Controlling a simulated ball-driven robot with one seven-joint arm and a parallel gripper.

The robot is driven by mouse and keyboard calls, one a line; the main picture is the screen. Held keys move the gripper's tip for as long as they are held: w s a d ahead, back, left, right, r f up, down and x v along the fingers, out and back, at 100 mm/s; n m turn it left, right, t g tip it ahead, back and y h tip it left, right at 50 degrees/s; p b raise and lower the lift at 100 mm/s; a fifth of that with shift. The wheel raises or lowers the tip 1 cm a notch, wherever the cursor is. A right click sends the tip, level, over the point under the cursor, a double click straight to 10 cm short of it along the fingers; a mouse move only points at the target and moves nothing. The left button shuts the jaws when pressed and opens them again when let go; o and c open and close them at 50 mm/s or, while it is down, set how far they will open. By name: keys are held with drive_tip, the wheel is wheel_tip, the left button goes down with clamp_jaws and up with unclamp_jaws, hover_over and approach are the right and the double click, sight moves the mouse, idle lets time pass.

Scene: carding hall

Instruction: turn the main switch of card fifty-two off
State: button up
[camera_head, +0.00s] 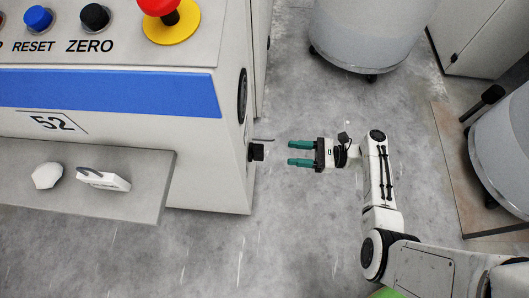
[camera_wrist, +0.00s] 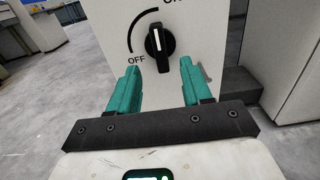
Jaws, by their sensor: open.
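Card 52 (camera_head: 110,165) is a pale machine with a blue stripe and the number 52 on its front. Its main switch (camera_head: 257,152) is a black rotary knob on the right side face. In the wrist view the switch (camera_wrist: 159,44) has a white pointer line directed up, towards the ON end of a curved arrow, with OFF at the lower left. My gripper (camera_head: 290,153) has teal fingers, is open and empty, and points at the switch with a gap between. In the wrist view my gripper (camera_wrist: 160,66) has its fingers either side below the knob.
A shelf (camera_head: 110,180) with a white lump and a small white tool juts from the machine's front. Above are a red button (camera_head: 158,6), a blue RESET button (camera_head: 38,18) and a black ZERO button (camera_head: 95,17). Grey cans (camera_head: 370,30) stand behind; grey floor is clear around my gripper.

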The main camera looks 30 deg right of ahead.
sight(257, 152)
drive_tip(key=b+x, duration=0.1)
drive_tip(key=x, duration=0.9)
drive_tip(key=shift+b, duration=0.4)
drive_tip(key=shift+s, duration=0.1)
clamp_jaws()
